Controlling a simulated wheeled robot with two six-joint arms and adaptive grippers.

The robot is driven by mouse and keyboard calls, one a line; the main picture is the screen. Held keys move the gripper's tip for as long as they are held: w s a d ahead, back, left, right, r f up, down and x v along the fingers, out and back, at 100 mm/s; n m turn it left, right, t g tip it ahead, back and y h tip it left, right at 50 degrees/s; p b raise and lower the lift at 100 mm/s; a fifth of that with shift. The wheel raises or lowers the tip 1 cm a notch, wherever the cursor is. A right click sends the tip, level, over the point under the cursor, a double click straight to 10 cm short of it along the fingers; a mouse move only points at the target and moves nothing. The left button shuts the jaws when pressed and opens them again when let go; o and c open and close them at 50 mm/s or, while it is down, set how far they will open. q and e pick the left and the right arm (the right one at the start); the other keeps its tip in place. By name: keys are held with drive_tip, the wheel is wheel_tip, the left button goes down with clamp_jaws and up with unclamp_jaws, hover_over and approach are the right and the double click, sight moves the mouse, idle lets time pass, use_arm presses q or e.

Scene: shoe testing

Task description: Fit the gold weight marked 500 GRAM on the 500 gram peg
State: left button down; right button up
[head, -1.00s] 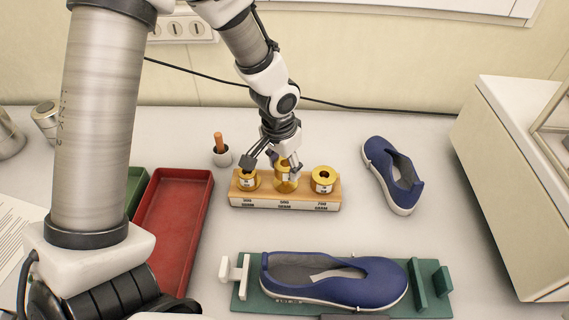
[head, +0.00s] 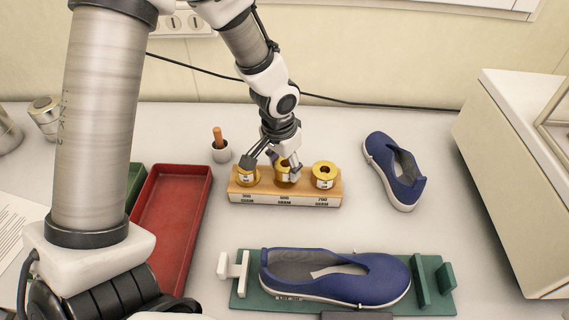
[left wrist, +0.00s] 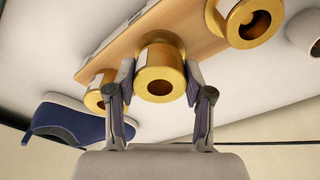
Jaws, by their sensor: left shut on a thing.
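The gold weight (head: 284,175) is at the middle place of the wooden block (head: 236,199), above the label that reads 500 GRAM. My left gripper (head: 272,166) comes from above and is shut on it. In the left wrist view the fingers of my left gripper (left wrist: 158,98) close on both sides of the weight (left wrist: 160,82), whose centre hole faces the camera. The weight stands upright, about level with its neighbours, against or very near the wood. The 500 gram peg is hidden by the weight. My right gripper is not in view.
Gold weights stand at the left (head: 248,178) and right (head: 324,177) places of the block, close beside the fingers. A small cup (head: 221,154) stands behind left. A red tray (head: 178,215), a blue shoe on a green fixture (head: 334,278) and another shoe (head: 393,170) lie around.

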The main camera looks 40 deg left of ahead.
sight(280, 168)
use_arm(q)
drive_tip(key=shift+f+b, duration=0.65)
drive_tip(key=shift+f, duration=0.1)
drive_tip(key=shift+c, duration=1.8)
unclamp_jaws()
wheel_tip(280, 168, up, 12)
drive_tip(key=s, duration=0.1)
drive_tip(key=shift+s, duration=0.25)
